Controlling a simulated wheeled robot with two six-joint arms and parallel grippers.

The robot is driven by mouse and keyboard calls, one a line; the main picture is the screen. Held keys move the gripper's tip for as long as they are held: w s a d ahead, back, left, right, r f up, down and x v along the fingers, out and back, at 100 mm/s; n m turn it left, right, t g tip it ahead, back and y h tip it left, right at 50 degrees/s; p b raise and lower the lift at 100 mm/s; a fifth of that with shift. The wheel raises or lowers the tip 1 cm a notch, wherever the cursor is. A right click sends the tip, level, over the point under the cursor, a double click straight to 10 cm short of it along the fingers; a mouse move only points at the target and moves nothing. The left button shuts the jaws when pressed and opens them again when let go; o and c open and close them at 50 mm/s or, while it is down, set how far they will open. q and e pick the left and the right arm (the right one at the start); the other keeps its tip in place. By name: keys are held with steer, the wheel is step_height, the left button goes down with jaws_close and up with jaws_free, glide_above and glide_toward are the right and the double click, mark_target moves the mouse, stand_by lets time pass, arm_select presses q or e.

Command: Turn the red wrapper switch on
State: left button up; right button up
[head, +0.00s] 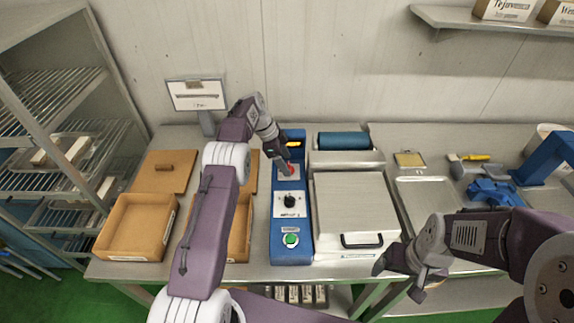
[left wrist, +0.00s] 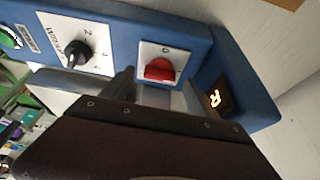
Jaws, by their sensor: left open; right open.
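The red wrapper switch (head: 288,170) sits on a white plate on the blue control box (head: 291,245). In the left wrist view the red switch (left wrist: 160,69) shows large, with a "0" mark on the plate above it. My left gripper (head: 284,158) is at the switch in the head view. In the left wrist view its two open fingers (left wrist: 158,88) stand on either side of the switch's lower edge, with nothing held between them. Whether they touch the switch I cannot tell. My right gripper (head: 402,276) is open and empty in front of the white machine.
A black knob (head: 290,201) and a green button (head: 291,239) are on the same box, and a lit display (left wrist: 214,98) is beside the switch. The white machine (head: 350,205) stands right of the box.

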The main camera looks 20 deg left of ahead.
arm_select(q)
steer(key=p+v, duration=0.1)
steer(key=v, duration=0.6)
steer(key=shift+a, duration=0.1)
